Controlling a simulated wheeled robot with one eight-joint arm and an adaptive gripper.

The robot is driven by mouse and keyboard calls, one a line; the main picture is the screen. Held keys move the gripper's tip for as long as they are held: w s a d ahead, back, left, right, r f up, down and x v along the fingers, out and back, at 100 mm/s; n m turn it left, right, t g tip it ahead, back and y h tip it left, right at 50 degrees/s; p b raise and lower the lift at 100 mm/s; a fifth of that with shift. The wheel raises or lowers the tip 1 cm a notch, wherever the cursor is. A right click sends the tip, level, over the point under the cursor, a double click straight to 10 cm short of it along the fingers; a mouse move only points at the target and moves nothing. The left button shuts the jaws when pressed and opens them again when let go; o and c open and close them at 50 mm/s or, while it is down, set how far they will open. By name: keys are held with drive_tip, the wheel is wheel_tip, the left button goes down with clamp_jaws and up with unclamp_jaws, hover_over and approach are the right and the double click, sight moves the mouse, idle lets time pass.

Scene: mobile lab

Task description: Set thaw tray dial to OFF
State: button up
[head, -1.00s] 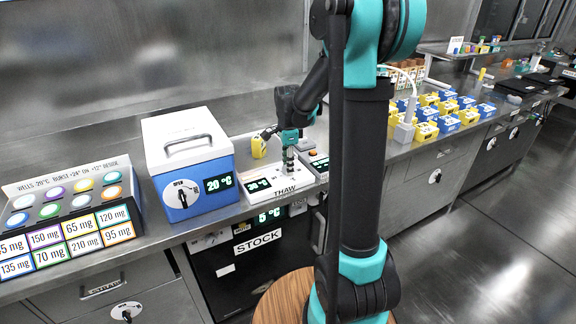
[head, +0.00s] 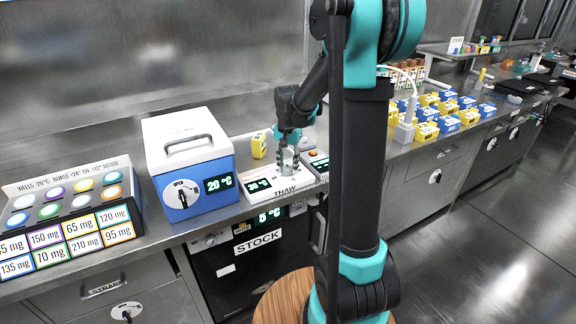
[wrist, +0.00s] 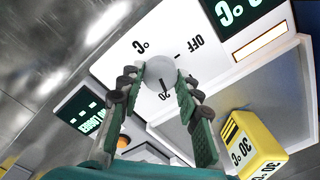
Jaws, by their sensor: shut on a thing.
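The white thaw tray (head: 296,188) stands on the steel counter, with a THAW label on its front and a lit display (head: 257,186). Its round pale dial (wrist: 162,68) shows in the wrist view, with OFF, 20 and °C printed around it. A dark line on the dial's edge points toward the printed 20, away from OFF. My gripper (wrist: 163,84) is shut on the dial, one green-padded finger on each side. In the head view my gripper (head: 289,160) points down at the tray and hides the dial.
A yellow block (wrist: 250,140) marked 30 °C stands close beside the fingers. A blue-and-white box (head: 190,160) reading 20 °C is left of the tray. A small unit with an orange button (head: 313,152) is right. Yellow and blue boxes fill the counter farther right.

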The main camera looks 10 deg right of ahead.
sight(287, 167)
drive_tip(key=n, duration=0.5)
drive_tip(key=shift+n, duration=0.3)
drive_tip(key=n, duration=1)
drive_tip(key=shift+n, duration=0.4)
drive_tip(key=n, duration=0.4)
drive_tip(key=shift+a+n, duration=0.1)
drive_tip(key=shift+n, duration=0.2)
drive_tip(key=o, duration=1.1)
drive_tip(key=shift+o, duration=0.2)
drive_tip(key=shift+r, duration=0.1)
wheel_tip(287, 167, up, 12)
